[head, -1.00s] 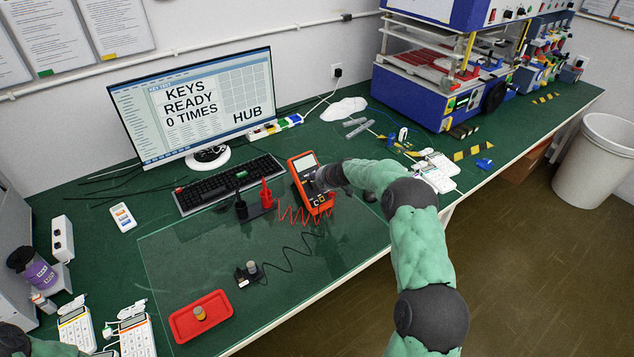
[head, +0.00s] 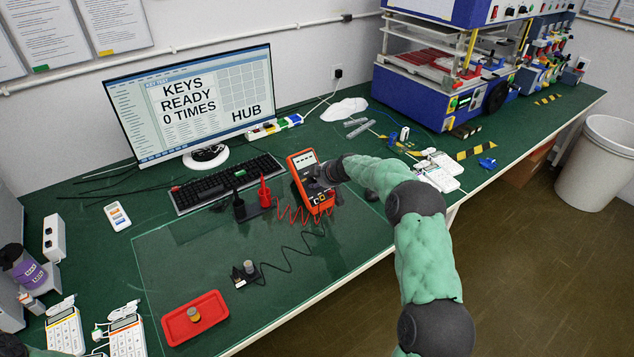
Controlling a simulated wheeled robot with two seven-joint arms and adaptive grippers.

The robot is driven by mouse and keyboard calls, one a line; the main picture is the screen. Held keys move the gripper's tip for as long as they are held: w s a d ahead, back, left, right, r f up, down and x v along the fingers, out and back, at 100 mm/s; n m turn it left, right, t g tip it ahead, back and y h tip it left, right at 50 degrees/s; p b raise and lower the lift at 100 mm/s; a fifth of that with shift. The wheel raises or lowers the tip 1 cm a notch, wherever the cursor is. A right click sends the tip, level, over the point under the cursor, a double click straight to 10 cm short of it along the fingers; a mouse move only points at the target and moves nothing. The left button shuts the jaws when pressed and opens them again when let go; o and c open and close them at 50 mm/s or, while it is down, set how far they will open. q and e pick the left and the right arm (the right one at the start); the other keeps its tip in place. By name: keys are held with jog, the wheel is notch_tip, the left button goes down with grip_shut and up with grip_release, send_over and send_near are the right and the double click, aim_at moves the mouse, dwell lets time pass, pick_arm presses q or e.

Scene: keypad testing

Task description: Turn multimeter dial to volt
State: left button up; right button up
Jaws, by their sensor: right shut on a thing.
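An orange multimeter (head: 301,160) stands tilted back on the green bench, to the right of the keyboard. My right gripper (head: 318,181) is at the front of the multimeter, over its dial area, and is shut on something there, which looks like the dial. The gripper and wrist hide the dial, so its setting cannot be read. The multimeter's display at the top shows no readable figures. My left gripper is out of view; only a bit of my left arm shows at the bottom left corner.
Red and black probes (head: 264,193) stand in a holder left of the multimeter, with a coiled red lead. A keyboard (head: 226,182) and monitor (head: 196,105) are behind. A red tray (head: 176,335) and keypads (head: 127,338) lie at the front left. The clear mat's middle is mostly free.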

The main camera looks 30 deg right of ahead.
jog(key=shift+f+m, duration=0.15)
jog(key=shift+m, duration=0.35)
jog(key=shift+s, duration=0.1)
jog(key=o, duration=1.2)
jog(key=shift+c, duration=0.2)
